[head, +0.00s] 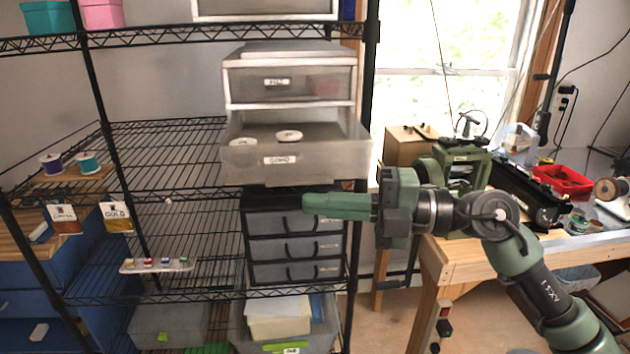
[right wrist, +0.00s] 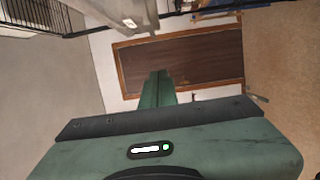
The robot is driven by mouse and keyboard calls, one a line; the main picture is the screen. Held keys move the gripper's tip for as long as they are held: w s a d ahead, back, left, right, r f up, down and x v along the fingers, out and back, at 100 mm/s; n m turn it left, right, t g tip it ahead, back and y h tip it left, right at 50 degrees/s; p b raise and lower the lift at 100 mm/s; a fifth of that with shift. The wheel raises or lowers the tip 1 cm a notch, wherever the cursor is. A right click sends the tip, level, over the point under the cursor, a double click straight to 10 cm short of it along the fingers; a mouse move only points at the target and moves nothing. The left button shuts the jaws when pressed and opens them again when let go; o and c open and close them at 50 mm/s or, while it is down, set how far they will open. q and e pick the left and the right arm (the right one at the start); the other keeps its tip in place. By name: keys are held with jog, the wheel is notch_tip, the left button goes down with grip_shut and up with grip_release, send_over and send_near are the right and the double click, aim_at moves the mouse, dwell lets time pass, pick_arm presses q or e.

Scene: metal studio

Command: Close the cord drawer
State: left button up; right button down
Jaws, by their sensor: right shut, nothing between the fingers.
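The cord drawer (head: 325,163), a translucent grey drawer with a white label, is pulled out of the white drawer unit on the rack shelf. A couple of round spools (head: 288,136) show in it. My right gripper (head: 306,205) is shut and empty. In the head view its fingertips point left, just below the drawer's front in the picture; I cannot tell the gap in depth. In the right wrist view the closed fingers (right wrist: 160,76) show below a pale drawer front with a label (right wrist: 118,22), apart from it in the picture. My left gripper is not in view.
The drawer above (head: 315,84) is closed. A black unit with grey drawers (head: 295,247) stands on the shelf below. The wire rack's right post (head: 368,90) stands beside the cord drawer. A wooden workbench (head: 470,258) with tools and a red bin (head: 563,180) is at right.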

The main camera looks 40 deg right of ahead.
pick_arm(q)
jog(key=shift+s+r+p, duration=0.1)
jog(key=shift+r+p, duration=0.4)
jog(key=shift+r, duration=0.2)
pick_arm(e)
jog(key=w, duration=0.1)
jog(key=w+d, duration=0.1)
jog(key=w, duration=0.1)
jog(key=shift+w+d, duration=0.4)
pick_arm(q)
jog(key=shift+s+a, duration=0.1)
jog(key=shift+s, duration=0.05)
